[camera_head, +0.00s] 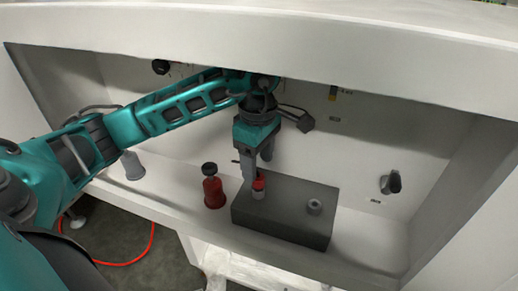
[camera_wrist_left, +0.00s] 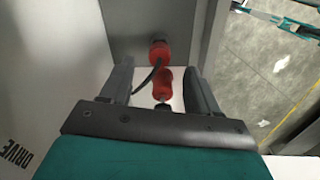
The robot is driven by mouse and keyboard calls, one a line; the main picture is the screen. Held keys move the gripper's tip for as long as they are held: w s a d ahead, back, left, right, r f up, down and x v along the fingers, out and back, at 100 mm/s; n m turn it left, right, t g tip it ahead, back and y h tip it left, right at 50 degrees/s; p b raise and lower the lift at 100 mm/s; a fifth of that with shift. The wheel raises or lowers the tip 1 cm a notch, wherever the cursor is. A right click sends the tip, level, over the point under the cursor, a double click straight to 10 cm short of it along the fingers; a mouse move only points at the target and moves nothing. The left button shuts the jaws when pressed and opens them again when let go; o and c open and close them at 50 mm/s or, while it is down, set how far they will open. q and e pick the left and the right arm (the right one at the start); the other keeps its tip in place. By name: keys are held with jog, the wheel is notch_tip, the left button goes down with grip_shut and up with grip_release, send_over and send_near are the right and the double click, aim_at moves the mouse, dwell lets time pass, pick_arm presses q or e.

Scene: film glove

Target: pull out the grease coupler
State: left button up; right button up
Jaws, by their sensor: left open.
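A small coupler with a red top and pale lower part (camera_head: 258,188) stands upright on a dark grey block (camera_head: 285,232); I take it for the grease coupler. Its red top (camera_wrist_left: 160,50) also shows in the left wrist view, ahead between my fingers. My left gripper (camera_head: 257,168) points down, open, with its fingertips close above and around the coupler's top. Whether a finger touches it I cannot tell. The left wrist view shows both fingers (camera_wrist_left: 158,72) apart with nothing clamped between them. My right gripper is not in view.
A red bottle with a black cap (camera_head: 214,190) stands just left of the block. A grey cylinder (camera_head: 314,207) sits on the block's right part. A pale cone-shaped piece (camera_head: 132,165) stands further left. A black knob (camera_head: 390,184) is on the back wall. An overhang (camera_head: 300,38) runs above.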

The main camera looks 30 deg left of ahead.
aim_at(258, 177)
pick_arm(q)
jog(key=shift+f, duration=2.4)
jog(key=c, duration=1.1)
jog(key=shift+r, duration=0.6)
jog(key=shift+r+p, duration=1.2)
jog(key=shift+r, duration=0.55)
jog(key=shift+r+p, duration=0.9)
jog(key=shift+r, duration=0.6)
